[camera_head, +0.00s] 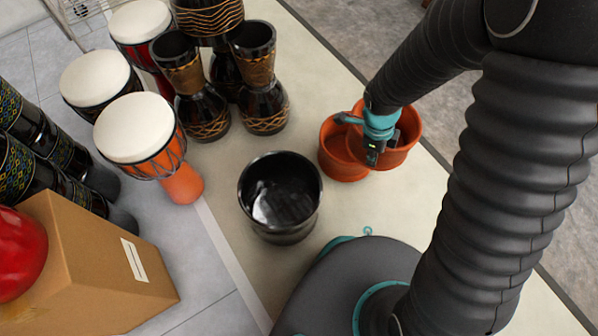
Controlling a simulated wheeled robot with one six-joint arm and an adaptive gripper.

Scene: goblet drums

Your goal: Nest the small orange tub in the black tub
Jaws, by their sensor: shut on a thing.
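The black tub (281,222) stands upright on the pale mat in the middle of the view, open at the top and with glossy dark inner walls. The small orange tub (340,168) is to its right and a little farther back. My gripper (372,158) is shut on the small tub at its right side; the wrist and the teal parts hide the jaws and part of the rim. I cannot tell whether this tub touches the floor. A larger orange tub (413,132) is right behind my gripper, partly covered by it.
Dark goblet drums (262,105) stand behind the black tub. White-topped drums (134,127) stand at the left. A cardboard box (95,265) with a red object (18,255) is at the lower left. Bare mat (235,165) lies around the black tub.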

